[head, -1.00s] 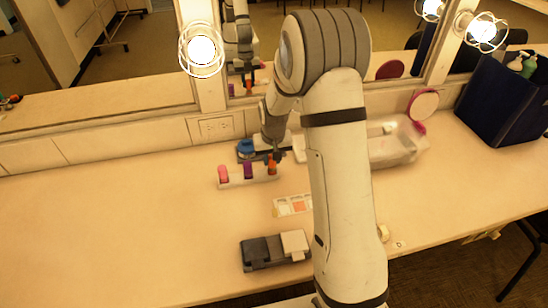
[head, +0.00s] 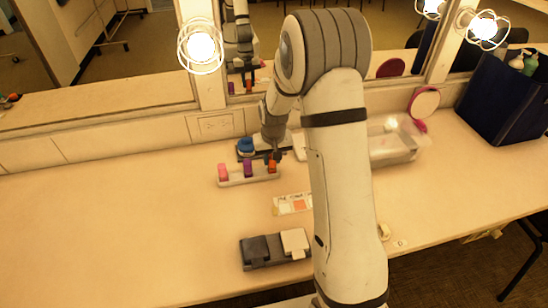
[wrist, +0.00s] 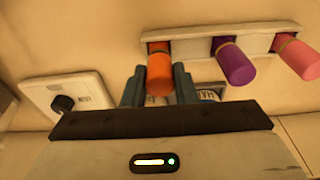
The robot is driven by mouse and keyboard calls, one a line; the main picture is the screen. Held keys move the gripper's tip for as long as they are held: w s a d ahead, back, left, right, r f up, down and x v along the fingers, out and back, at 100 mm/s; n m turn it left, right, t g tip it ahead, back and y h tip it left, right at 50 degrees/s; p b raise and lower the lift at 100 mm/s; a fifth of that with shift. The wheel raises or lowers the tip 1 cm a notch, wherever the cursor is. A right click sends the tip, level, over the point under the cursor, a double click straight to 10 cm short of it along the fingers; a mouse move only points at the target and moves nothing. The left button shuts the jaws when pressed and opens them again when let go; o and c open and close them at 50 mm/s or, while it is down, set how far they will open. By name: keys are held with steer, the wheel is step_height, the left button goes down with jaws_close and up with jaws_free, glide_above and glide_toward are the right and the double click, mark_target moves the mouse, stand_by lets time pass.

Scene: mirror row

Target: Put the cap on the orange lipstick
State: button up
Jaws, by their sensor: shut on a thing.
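My gripper (wrist: 158,84) is shut on an orange cylinder (wrist: 158,72), which looks like the cap. The orange cylinder stands at the end of a pale rack (wrist: 190,47), in line with the orange lipstick's slot. In the head view the orange piece (head: 272,166) shows just below my gripper (head: 272,157), at the right end of the rack (head: 235,181). The lipstick inside or under it is hidden, so I cannot tell how fully it is seated. A purple lipstick (wrist: 234,64) and a pink lipstick (wrist: 297,57) stand beside it.
A blue jar (head: 245,147) is close behind the rack. A pale plate with a dark knob (wrist: 70,98) lies beside my gripper. A palette (head: 293,203) and a grey block (head: 268,252) lie in front. A clear tray (head: 392,158) is right; the left counter is clear.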

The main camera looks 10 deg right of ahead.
stand_by(0.3)
steer(key=o, duration=1)
steer(key=shift+o, duration=0.3)
steer(key=o, duration=0.4)
steer(key=shift+r+p, duration=1.95)
steer(key=shift+r, duration=1.55)
jaws_close()
